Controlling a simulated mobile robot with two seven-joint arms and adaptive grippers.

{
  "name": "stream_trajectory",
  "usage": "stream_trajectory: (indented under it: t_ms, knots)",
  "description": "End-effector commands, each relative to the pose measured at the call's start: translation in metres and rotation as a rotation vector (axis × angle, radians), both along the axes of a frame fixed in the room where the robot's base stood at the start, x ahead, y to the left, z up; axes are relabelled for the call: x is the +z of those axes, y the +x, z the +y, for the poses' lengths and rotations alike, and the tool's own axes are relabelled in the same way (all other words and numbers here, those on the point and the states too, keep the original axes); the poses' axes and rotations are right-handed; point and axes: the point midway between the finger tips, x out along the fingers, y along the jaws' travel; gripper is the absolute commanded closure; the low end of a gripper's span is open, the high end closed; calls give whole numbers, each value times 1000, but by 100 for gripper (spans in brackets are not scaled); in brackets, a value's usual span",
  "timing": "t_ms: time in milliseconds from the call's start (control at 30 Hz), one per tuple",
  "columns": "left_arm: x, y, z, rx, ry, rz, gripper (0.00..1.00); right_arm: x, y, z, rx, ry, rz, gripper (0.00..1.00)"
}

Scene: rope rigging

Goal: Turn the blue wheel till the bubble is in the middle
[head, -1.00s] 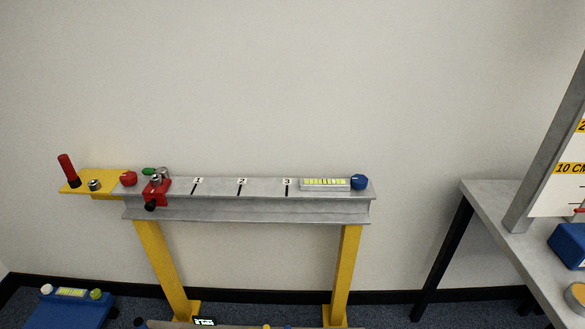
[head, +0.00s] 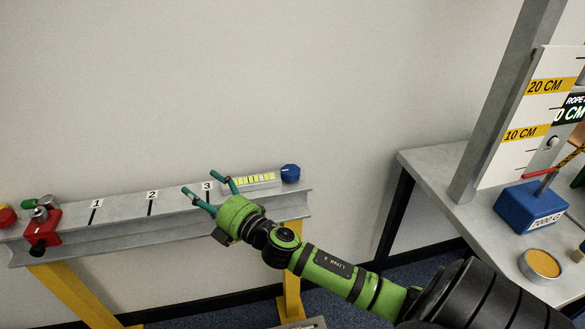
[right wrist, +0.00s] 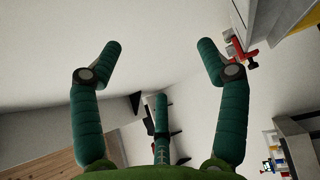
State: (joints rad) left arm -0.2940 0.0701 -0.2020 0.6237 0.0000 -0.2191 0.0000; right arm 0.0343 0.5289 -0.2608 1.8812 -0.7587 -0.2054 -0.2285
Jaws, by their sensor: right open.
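The blue wheel (head: 290,173) is a faceted knob at the right end of the grey beam (head: 125,212). Just left of it on the beam top lies the level (head: 250,181) with a yellow-green vial; I cannot make out its bubble. My right gripper (head: 198,182) is open and empty, its teal fingers pointing left in the head view, around the number 3 mark and left of the wheel. The right wrist view shows its spread fingers (right wrist: 160,47) with nothing between them; the wheel is not seen there. My left gripper is not in view.
A red clamp (head: 42,226) with a green part sits at the beam's left. At right, a grey table (head: 430,172) carries a blue block (head: 530,206), a round tin (head: 541,264) and a scale board (head: 525,150). The wall behind the beam is bare.

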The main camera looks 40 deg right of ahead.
Motion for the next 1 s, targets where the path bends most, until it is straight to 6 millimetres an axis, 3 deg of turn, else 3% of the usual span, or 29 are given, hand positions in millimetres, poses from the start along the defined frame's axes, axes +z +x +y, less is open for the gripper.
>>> stream_trajectory:
  t_ms: [33, 167, 267, 367, 467, 533, 733, 833, 1000]
  knots:
    - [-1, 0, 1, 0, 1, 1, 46, 23, 7, 7, 64, -119, -80, 24]
    - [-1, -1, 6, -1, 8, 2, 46, 49, 16, 25, 227, -422, -218, 24]
    - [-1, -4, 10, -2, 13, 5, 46, 51, 23, 27, 362, -689, -281, 24]
    - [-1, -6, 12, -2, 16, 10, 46, 40, 29, 11, 514, -992, -289, 24]
    - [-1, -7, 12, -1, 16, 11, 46, 21, 30, -33, 674, -1294, -215, 24]
    - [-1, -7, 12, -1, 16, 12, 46, 11, 27, -77, 775, -1471, -118, 24]
    - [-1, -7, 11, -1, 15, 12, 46, 8, -9, -201, 995, -1739, 223, 24]
    - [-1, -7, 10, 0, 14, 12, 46, 12, -29, -238, 1057, -1775, 349, 24]
    - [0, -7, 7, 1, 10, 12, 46, 12, -42, -261, 1103, -1784, 436, 24]
